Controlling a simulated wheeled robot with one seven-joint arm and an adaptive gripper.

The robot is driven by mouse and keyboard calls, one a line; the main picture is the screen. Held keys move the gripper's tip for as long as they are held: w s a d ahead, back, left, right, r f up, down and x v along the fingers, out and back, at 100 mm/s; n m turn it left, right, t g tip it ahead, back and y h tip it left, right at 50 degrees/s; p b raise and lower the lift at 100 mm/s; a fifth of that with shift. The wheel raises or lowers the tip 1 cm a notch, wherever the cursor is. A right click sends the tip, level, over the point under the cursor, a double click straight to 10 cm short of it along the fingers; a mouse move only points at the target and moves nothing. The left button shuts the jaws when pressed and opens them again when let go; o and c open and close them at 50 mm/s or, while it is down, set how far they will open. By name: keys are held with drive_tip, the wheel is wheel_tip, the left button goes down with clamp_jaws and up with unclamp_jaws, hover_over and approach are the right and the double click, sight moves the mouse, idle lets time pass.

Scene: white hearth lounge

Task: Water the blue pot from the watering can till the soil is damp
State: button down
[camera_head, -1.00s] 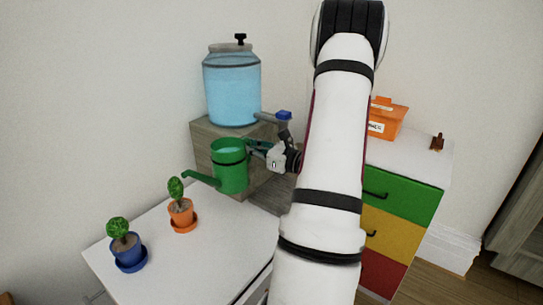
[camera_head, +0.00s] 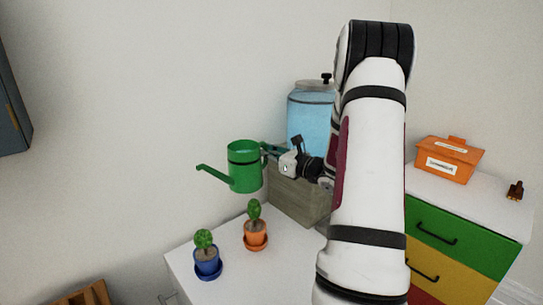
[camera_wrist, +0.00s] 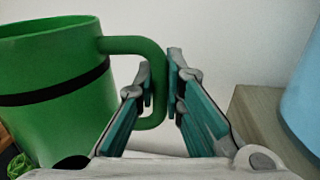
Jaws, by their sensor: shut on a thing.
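The green watering can (camera_head: 243,172) is held in the air, upright, with its spout pointing left. My gripper (camera_head: 272,152) is shut on its handle, and the wrist view shows the fingers (camera_wrist: 161,85) on either side of the green handle (camera_wrist: 138,45). The blue pot (camera_head: 207,268) with a small green plant stands on a blue saucer on the white table, below and left of the can. The spout tip is above the pots' level, apart from them. Whether the blue pot's soil is damp is too small to tell. The can's inside is not visible now.
An orange pot (camera_head: 256,241) with a cactus-like plant stands right of the blue pot, below the can. A water dispenser (camera_head: 310,120) sits on a wooden block (camera_head: 297,195) behind. An orange box (camera_head: 448,160) rests on the coloured drawer cabinet (camera_head: 450,235) at right.

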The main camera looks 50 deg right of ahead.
drive_tip(key=shift+d+n+b, duration=0.15)
drive_tip(key=shift+n+b, duration=0.85)
idle(0.4)
drive_tip(key=shift+r+m+p, duration=0.2)
drive_tip(key=shift+m+p, duration=0.55)
drive_tip(key=shift+m, duration=0.05)
drive_tip(key=shift+f, duration=0.1)
drive_tip(key=shift+r, duration=0.2)
drive_tip(key=shift+r+p, duration=0.7)
drive_tip(key=shift+r, duration=1.15)
drive_tip(key=shift+a, duration=0.2)
